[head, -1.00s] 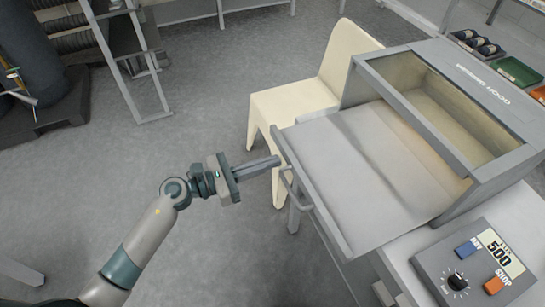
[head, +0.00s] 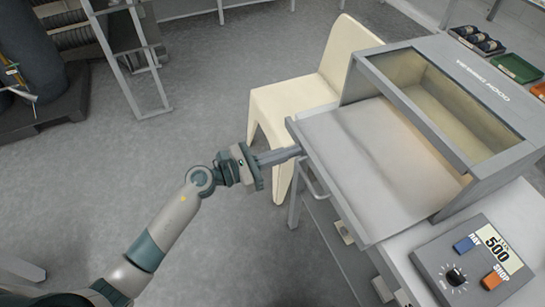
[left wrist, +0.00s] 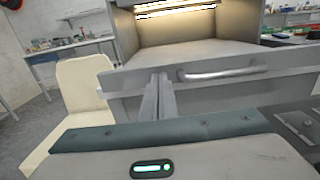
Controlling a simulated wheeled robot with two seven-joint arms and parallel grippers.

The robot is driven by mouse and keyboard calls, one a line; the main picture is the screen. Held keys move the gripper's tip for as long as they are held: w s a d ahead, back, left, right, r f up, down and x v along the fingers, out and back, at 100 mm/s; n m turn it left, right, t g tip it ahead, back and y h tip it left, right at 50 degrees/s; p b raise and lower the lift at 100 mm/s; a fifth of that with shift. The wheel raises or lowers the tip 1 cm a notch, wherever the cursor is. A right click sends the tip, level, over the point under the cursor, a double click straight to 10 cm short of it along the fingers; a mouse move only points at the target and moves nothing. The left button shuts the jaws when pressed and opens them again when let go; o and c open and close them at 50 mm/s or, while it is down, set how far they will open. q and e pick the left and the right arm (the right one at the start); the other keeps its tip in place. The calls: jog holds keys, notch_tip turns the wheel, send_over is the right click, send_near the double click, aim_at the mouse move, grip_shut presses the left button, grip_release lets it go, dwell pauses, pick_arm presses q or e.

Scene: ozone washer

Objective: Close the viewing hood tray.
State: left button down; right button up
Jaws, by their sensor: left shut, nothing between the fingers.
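The viewing hood (head: 440,85) is a grey box with a glass top on the table at right. Its tray (head: 375,165) stands partly out toward the left, with a bar handle (head: 313,180) on its front panel. My left gripper (head: 298,150) is shut and empty, with its tips at the front panel near the panel's far end, beside the handle. In the left wrist view the closed fingers (left wrist: 160,80) meet the panel just left of the handle (left wrist: 222,73); firm contact is hard to tell. My right gripper is not in view.
A cream chair (head: 325,75) stands close behind the tray and my gripper. A control box (head: 475,262) with a display sits on the table at the lower right. Small bins (head: 515,68) lie beyond the hood.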

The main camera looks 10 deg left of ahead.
aim_at(336, 138)
pick_arm(q)
jog(key=b+x, duration=0.1)
jog(key=x, duration=1.2)
jog(key=shift+w+d, duration=0.2)
jog(key=shift+d, duration=0.1)
jog(key=shift+w+d, duration=0.2)
jog(key=shift+d, duration=0.2)
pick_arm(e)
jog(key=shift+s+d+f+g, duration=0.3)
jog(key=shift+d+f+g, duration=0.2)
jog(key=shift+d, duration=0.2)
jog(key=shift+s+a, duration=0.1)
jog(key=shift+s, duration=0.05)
